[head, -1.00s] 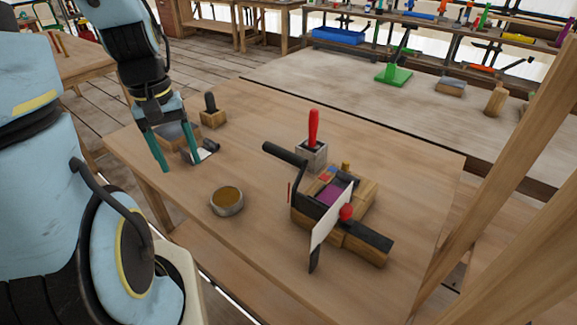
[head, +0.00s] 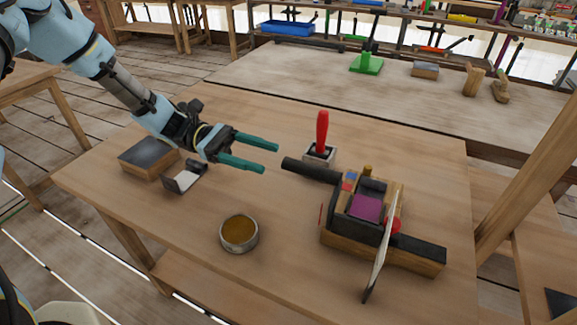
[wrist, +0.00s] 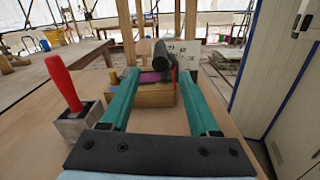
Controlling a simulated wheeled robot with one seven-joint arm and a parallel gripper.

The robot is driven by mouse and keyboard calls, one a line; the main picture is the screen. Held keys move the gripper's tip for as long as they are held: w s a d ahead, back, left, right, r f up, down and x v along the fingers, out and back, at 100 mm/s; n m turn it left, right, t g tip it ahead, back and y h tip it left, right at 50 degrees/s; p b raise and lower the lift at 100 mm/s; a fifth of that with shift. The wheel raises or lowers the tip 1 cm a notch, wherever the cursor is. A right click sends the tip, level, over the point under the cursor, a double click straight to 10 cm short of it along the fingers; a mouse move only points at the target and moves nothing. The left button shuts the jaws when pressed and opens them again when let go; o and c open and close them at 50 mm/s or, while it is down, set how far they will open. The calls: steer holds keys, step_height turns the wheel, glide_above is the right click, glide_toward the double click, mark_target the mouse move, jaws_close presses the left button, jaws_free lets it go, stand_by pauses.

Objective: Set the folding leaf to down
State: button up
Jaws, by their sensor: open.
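A wooden block device (head: 375,255) sits on the right part of the table, with a purple patch and a red knob (head: 393,226). A thin white panel, seemingly the folding leaf (head: 384,250), stands steeply upright on its near right side. In the wrist view the white panel (wrist: 186,50) faces me, partly hidden by a thick black handle (wrist: 160,56). That handle (head: 312,170) juts from the device's left side. My gripper (head: 271,157) is level, open and empty, just left of the handle's end and apart from the white panel. In the wrist view its green fingers (wrist: 160,75) frame the handle.
A red-handled tool in a grey block (head: 321,140) stands behind the handle, left of my fingers in the wrist view (wrist: 70,100). A round tin (head: 239,234) stands in front. A dark-topped block (head: 148,158) lies left.

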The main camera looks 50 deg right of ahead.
mark_target(301, 167)
steer(key=p+x, duration=0.3)
steer(key=x, duration=0.6)
steer(key=shift+s+r+p, duration=0.1)
steer(key=shift+p, duration=0.25)
steer(key=shift+x, duration=0.75)
steer(key=shift+c, duration=0.2)
jaws_close()
